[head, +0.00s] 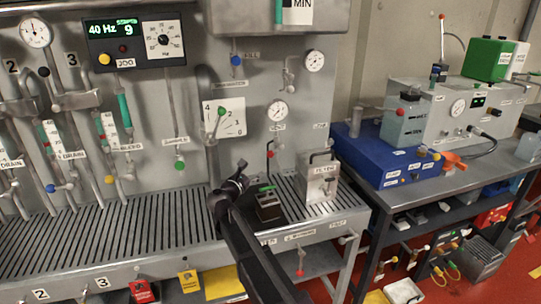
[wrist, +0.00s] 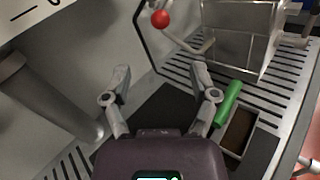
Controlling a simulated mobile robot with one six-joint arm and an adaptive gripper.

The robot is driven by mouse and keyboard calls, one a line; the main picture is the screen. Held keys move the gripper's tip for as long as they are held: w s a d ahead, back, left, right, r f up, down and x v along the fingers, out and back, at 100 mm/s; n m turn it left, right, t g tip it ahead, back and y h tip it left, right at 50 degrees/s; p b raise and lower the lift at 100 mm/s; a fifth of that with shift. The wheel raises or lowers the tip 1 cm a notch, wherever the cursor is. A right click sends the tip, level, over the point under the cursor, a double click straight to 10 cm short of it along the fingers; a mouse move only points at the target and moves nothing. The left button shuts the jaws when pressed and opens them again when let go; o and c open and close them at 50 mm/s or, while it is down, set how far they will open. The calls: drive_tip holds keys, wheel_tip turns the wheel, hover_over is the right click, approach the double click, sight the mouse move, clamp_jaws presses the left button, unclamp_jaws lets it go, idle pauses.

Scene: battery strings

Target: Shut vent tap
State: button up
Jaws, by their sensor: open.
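The red part also shows in the head view (head: 270,144), below a round gauge (head: 277,111). My gripper (wrist: 160,74) is open and empty, its two fingers spread over the slatted bench. In the head view my gripper (head: 243,175) is in front of the panel, left of and below the red ball. It touches no tap that I can see.
A metal box labelled filter (head: 318,184) stands right of the gripper. A small dark tray (head: 268,208) with a green handle (wrist: 228,102) is close to the right finger. The slatted bench (head: 140,232) is clear to the left. A blue unit (head: 372,158) stands farther right.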

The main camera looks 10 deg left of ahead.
sight(268, 156)
drive_tip(key=x, duration=1.3)
drive_tip(key=shift+w+d, duration=0.15)
drive_tip(key=shift+w, duration=0.2)
clamp_jaws()
